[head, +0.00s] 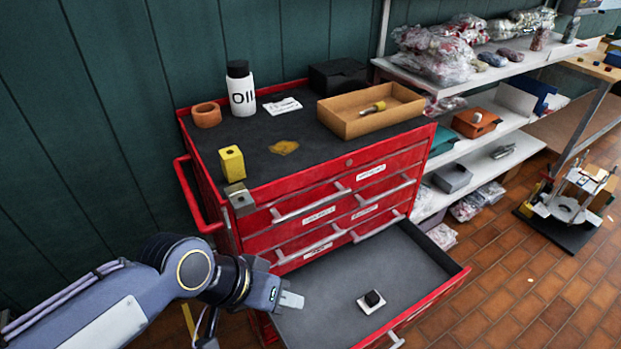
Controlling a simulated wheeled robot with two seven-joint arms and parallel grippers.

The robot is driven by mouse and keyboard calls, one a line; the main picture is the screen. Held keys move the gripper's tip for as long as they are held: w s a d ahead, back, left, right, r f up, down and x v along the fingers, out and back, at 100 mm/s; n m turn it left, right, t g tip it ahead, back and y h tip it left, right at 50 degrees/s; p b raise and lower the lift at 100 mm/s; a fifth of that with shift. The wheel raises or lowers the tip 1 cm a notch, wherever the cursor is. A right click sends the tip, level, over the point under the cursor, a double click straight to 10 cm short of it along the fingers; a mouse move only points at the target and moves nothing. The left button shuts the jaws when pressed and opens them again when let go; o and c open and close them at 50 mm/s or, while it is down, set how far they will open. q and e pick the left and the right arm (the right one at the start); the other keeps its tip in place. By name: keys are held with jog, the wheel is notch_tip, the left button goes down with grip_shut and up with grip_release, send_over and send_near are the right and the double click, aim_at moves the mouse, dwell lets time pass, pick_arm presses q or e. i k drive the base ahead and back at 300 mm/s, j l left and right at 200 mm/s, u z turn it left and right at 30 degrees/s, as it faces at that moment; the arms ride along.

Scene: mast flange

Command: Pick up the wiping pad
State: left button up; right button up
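What looks like the wiping pad (371,302), a small white block with a black grip on top, lies flat on the grey floor of the open drawer (325,328). My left gripper (296,300) is over the left side of this drawer, to the left of the pad and apart from it. Its light fingertips point right, toward the pad. I see them edge-on, so I cannot tell if they are open or shut. Nothing shows held in them. My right gripper is not in view.
The red tool chest (320,212) carries an oil bottle (241,90), a brown ring (206,115), a yellow block (231,163), a grey metal block (240,199), a cardboard tray (350,123) and a yellow-brown spill (284,147). The drawer's red walls surround the pad.

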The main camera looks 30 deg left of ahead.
aim_at(371, 301)
jog(key=i+l+u, duration=0.2)
jog(key=l, duration=0.15)
jog(key=i+l+u, duration=0.2)
jog(key=l, duration=0.15)
jog(key=i+l+u, duration=0.15)
jog(key=l, duration=0.2)
jog(key=i+l+u, duration=0.2)
jog(key=l, duration=0.2)
jog(key=l+u, duration=0.2)
jog(key=l, duration=0.2)
